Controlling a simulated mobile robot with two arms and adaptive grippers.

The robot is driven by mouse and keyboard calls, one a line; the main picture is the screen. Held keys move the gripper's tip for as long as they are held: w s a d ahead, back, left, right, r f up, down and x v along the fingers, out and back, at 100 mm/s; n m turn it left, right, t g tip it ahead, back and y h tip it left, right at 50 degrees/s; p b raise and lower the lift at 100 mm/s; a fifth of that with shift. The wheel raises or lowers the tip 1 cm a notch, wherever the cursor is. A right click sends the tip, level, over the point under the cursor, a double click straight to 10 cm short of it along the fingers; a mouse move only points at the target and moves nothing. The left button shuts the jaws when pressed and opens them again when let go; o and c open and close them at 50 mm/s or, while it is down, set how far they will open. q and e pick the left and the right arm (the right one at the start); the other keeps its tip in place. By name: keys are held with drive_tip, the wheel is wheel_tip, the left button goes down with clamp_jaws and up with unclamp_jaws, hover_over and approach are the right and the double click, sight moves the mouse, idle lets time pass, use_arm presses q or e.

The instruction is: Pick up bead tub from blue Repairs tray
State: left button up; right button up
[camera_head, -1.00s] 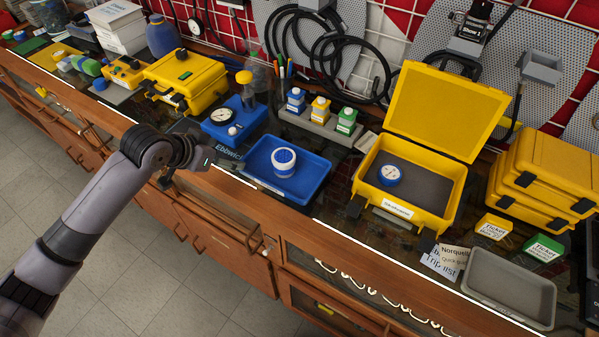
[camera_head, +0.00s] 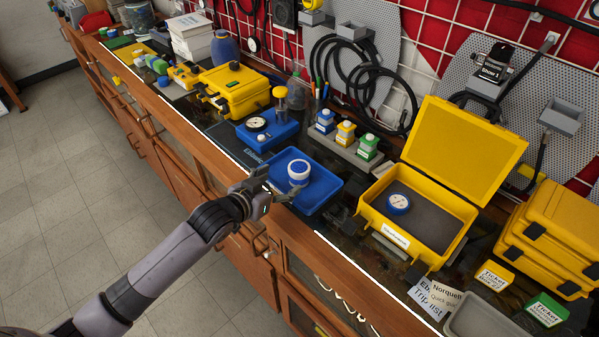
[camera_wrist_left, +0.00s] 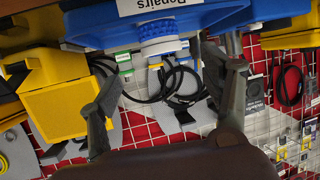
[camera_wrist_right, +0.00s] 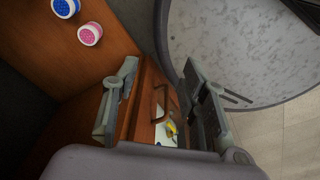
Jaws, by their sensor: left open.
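The bead tub (camera_head: 298,172), a round white tub with a blue top, stands in the blue Repairs tray (camera_head: 325,192) on the bench. My left gripper (camera_head: 278,188) is open and empty at the tray's near left edge, close to the tub but apart from it. In the left wrist view the Repairs tray (camera_wrist_left: 230,14) is at the top, with the tub (camera_wrist_left: 158,32) against it, beyond and between the spread fingers of the left gripper (camera_wrist_left: 170,95). My right gripper (camera_wrist_right: 158,100) shows only in its own wrist view, open with nothing between its fingers.
Right of the tray is an open yellow case (camera_head: 455,235) holding a blue-rimmed gauge (camera_head: 398,204). Behind stand small bottles in a grey rack (camera_head: 345,150). A blue gauge stand (camera_head: 268,132) is left. The right wrist view shows blue (camera_wrist_right: 65,8) and pink (camera_wrist_right: 90,34) tubs.

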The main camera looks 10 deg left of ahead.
sight(293, 174)
use_arm(q)
drive_tip(key=x, duration=0.4)
drive_tip(key=shift+w+d+f+p, duration=0.15)
drive_tip(key=shift+w+p, duration=0.15)
drive_tip(key=shift+w, duration=0.05)
drive_tip(key=shift+w+d+f, duration=0.15)
drive_tip(key=shift+w, duration=0.25)
drive_tip(key=p+x, duration=0.1)
drive_tip(key=x, duration=0.2)
drive_tip(key=shift+w, duration=0.1)
drive_tip(key=shift+w+d+f, duration=0.15)
drive_tip(key=shift+w+f, duration=0.2)
drive_tip(key=shift+w, duration=0.1)
use_arm(e)
drive_tip(key=shift+s+d+r, duration=0.2)
drive_tip(key=shift+r, duration=0.3)
drive_tip(key=shift+s+d+r, duration=0.15)
drive_tip(key=shift+d+r, duration=0.05)
drive_tip(key=shift+r, duration=0.3)
use_arm(q)
drive_tip(key=shift+c, duration=0.6)
drive_tip(key=c, duration=1.2)
use_arm(e)
drive_tip(key=shift+d, duration=0.3)
